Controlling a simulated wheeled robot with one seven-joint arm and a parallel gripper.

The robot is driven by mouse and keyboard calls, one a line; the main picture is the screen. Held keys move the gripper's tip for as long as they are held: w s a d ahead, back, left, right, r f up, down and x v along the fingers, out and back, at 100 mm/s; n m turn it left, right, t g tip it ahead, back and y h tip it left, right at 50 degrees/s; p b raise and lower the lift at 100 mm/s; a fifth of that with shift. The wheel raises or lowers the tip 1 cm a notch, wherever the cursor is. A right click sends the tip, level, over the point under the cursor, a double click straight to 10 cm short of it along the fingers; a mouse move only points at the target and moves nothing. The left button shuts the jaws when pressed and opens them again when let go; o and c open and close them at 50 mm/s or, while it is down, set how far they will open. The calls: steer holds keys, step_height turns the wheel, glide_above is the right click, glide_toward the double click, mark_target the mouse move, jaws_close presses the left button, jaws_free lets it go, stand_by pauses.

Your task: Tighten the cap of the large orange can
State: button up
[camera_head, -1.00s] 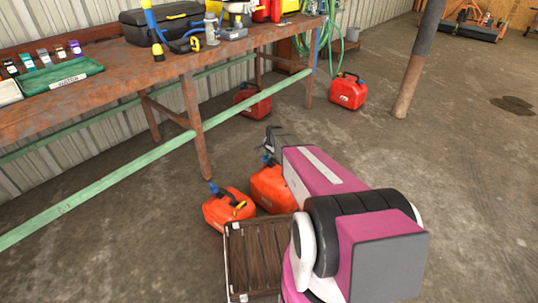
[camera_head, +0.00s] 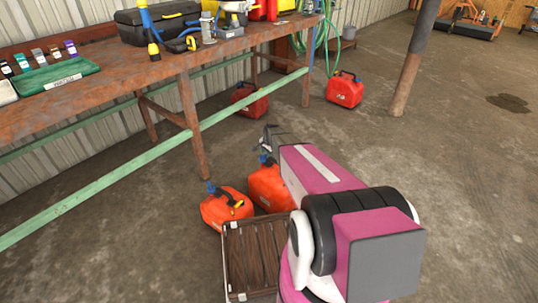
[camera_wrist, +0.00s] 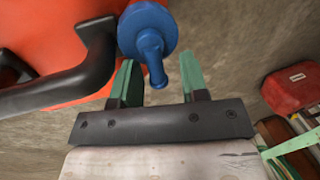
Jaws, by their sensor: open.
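The large orange can (camera_head: 268,186) stands on the concrete floor, partly hidden by my arm. In the wrist view the can (camera_wrist: 60,30) fills the upper left, with a black handle (camera_wrist: 60,88). Its blue cap (camera_wrist: 148,28) has a spout-like knob that points down the picture toward my gripper. My gripper (camera_wrist: 158,76) is open, with one green finger on each side of the knob's end and visible gaps between. I cannot tell whether the cap is tight. In the head view my gripper (camera_head: 270,142) is at the can's top, mostly hidden.
A smaller orange can (camera_head: 226,208) stands just left, beside a brown slatted crate (camera_head: 228,262). Red cans (camera_head: 345,90) stand further back, one under the rusty workbench (camera_head: 100,92). A post (camera_head: 412,75) rises at right.

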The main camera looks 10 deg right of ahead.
steer(key=n, duration=0.3)
steer(key=shift+w+a+g, duration=0.2)
steer(key=shift+w+g, duration=0.1)
steer(key=shift+w, duration=0.05)
step_height(320, 180, up, 11)
steer(key=w+n+g, duration=0.1)
steer(key=n+g, duration=0.1)
steer(key=n, duration=1)
steer(key=s+a+r+m, duration=0.1)
steer(key=s+r, duration=0.3)
steer(key=s, duration=0.9)
steer(key=s+a+r+m, duration=0.1)
steer(key=s+r, duration=0.3)
steer(key=s, duration=0.9)
steer(key=shift+s+r+m+t+h, duration=0.2)
steer(key=shift+r+m+t+h, duration=0.15)
steer(key=shift+m, duration=0.25)
steer(key=shift+a, duration=0.1)
steer(key=w+d+f+y, duration=0.1)
steer(key=w+f, duration=0.4)
steer(key=w, duration=0.8)
steer(key=w+d+f+y, duration=0.15)
steer(key=w+f, duration=0.25)
steer(key=w, duration=0.9)
step_height(320, 180, down, 11)
steer(key=a+h, duration=0.1)
steer(key=shift+s+a+r, duration=0.15)
steer(key=shift+s+a, duration=0.05)
steer(key=shift+a, duration=0.15)
